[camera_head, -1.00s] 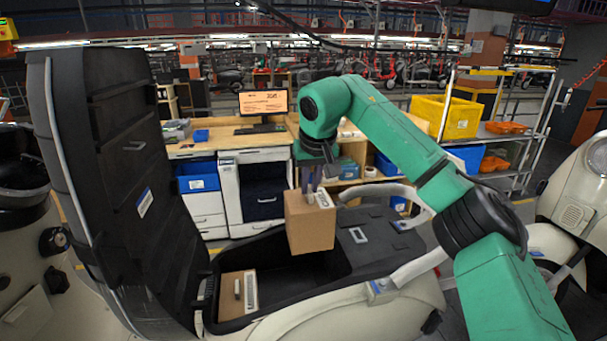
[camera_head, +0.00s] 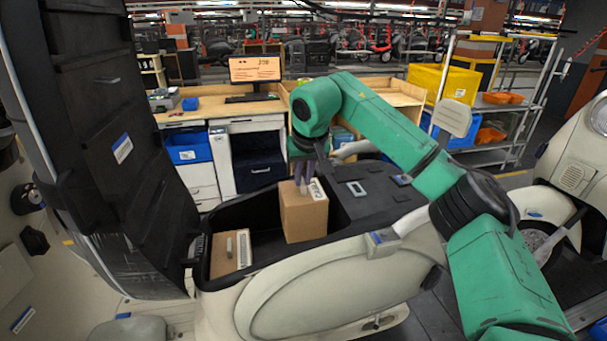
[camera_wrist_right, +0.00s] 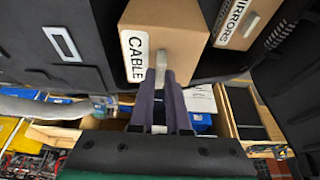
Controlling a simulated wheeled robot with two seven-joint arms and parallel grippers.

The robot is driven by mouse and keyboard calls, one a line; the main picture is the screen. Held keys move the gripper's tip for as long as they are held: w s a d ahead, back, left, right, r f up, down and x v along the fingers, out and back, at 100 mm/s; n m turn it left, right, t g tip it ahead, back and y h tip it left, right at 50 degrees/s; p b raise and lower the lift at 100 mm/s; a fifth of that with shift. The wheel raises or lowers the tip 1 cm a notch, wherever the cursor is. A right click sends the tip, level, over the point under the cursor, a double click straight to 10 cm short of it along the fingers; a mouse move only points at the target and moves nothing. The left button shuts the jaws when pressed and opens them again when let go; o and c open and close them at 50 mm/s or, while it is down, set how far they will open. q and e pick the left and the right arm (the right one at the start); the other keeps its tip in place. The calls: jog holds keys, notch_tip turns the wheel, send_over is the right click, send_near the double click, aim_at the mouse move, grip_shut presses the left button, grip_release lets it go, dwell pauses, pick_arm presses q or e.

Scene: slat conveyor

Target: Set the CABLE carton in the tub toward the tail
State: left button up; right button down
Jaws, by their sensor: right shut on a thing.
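The CABLE carton (camera_head: 303,217) is a brown box with a white label on top, and the word CABLE reads in the right wrist view (camera_wrist_right: 158,22). My right gripper (camera_head: 304,186) is shut on the carton's upright grip tab, also seen in the right wrist view (camera_wrist_right: 160,88). The carton hangs upright at the right end of the open black tub (camera_head: 262,208). Its lower edge is near the tub's near rim; whether it touches the floor is unclear. My left gripper is out of view.
A MIRRORS carton (camera_head: 229,258) lies at the tub's left end, with bare tub floor between the cartons. The raised black seat (camera_head: 110,140) stands at left. A flat black cover (camera_head: 385,190) lies right of the tub. A workbench (camera_head: 225,110) stands behind.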

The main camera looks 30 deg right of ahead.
notch_tip(320, 180, down, 8)
jog(key=b, duration=0.3)
jog(key=shift+f+b, duration=0.25)
jog(key=shift+b, duration=0.15)
jog(key=shift+s, duration=0.1)
jog(key=shift+s+p, duration=0.1)
jog(key=shift+p, duration=0.2)
jog(key=shift+f, duration=0.1)
dwell(0.3)
jog(key=shift+f, duration=0.45)
jog(key=c, duration=0.8)
grip_release()
